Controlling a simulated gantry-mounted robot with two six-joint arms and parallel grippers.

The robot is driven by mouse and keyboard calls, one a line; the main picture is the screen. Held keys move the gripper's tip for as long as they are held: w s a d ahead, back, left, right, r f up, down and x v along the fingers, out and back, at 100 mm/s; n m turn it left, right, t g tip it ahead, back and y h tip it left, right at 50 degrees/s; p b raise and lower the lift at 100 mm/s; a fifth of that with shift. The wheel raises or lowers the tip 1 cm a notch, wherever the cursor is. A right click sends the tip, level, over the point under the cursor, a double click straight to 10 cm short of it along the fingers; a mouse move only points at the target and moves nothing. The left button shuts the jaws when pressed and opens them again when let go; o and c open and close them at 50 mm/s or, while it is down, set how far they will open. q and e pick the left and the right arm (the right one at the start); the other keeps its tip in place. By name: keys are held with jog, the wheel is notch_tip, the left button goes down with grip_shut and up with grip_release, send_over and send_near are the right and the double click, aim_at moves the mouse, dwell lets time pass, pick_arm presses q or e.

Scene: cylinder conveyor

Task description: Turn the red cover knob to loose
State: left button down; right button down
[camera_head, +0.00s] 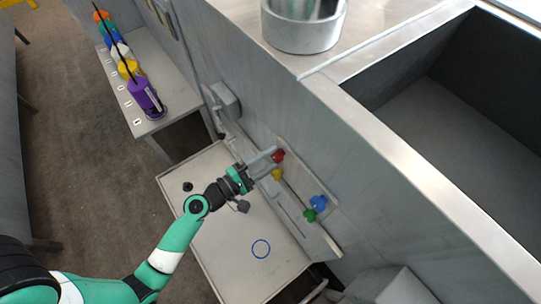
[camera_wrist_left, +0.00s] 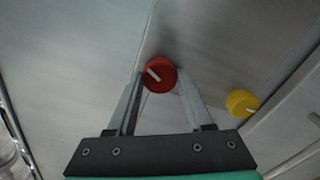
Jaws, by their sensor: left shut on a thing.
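The red cover knob (camera_head: 278,155) is on the grey side panel of the machine. In the left wrist view the red knob (camera_wrist_left: 158,74) shows a pale pointer mark slanting from upper left to lower right. My left gripper (camera_head: 274,161) reaches the panel from the left. In the left wrist view its fingers (camera_wrist_left: 160,78) sit on either side of the red knob, shut on it. The right gripper is not in view.
A yellow knob (camera_head: 277,174) sits just below the red one. A blue knob (camera_head: 318,202) and a green knob (camera_head: 310,215) are further along the panel. A grey tray table (camera_head: 225,250) lies below. Coloured containers stand on a side bench (camera_head: 172,92).

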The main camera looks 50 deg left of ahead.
pick_arm(q)
jog(key=shift+n+p, duration=0.5)
jog(key=shift+n, duration=1.2)
jog(key=shift+c, duration=1.5)
grip_release()
jog(key=s+b, duration=0.2)
jog(key=s, duration=0.9)
jog(key=shift+s+a, duration=0.3)
jog(key=shift+a, duration=0.05)
